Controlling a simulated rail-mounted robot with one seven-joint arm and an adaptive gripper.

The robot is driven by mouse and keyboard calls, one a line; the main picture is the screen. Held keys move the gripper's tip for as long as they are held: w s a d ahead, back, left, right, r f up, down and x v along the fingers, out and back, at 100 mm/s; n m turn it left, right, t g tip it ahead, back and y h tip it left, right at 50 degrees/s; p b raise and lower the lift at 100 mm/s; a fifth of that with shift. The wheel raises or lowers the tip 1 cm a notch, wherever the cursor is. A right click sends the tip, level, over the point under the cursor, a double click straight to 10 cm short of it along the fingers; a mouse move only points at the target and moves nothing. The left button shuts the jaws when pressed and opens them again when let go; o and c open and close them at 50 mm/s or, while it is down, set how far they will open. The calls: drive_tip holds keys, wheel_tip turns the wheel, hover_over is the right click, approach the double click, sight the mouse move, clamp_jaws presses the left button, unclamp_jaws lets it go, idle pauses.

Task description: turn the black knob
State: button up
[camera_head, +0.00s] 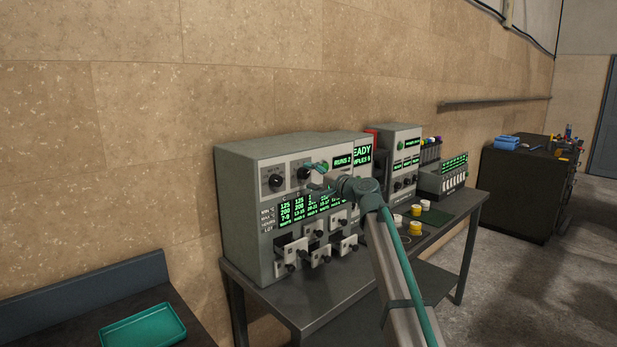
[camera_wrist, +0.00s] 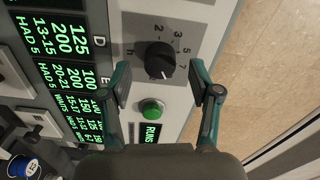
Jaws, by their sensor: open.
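The black knob (camera_wrist: 160,60) sits on a light panel in the wrist view, ringed by printed numbers, with a light pointer line. A green button (camera_wrist: 152,109) is beside it. My gripper (camera_wrist: 163,86) is open and empty, one finger on each side of the span between knob and button. The fingertips look apart from the knob; their distance from the panel is hard to tell. In the head view my gripper (camera_head: 318,180) is in front of the grey machine (camera_head: 247,205), close to two black knobs, the left one (camera_head: 276,181) and the right one (camera_head: 303,174).
Green-lit displays (camera_head: 300,211) and several small drawers (camera_head: 320,257) are below the knobs. The machine stands on a dark table (camera_head: 300,305) against a tiled wall. Another control box (camera_head: 400,145) and yellow-and-white pots (camera_head: 415,228) are to the right. A teal tray (camera_head: 143,329) lies at lower left.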

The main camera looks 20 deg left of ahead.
drive_tip(key=v, duration=1)
drive_tip(key=shift+s+d, duration=0.1)
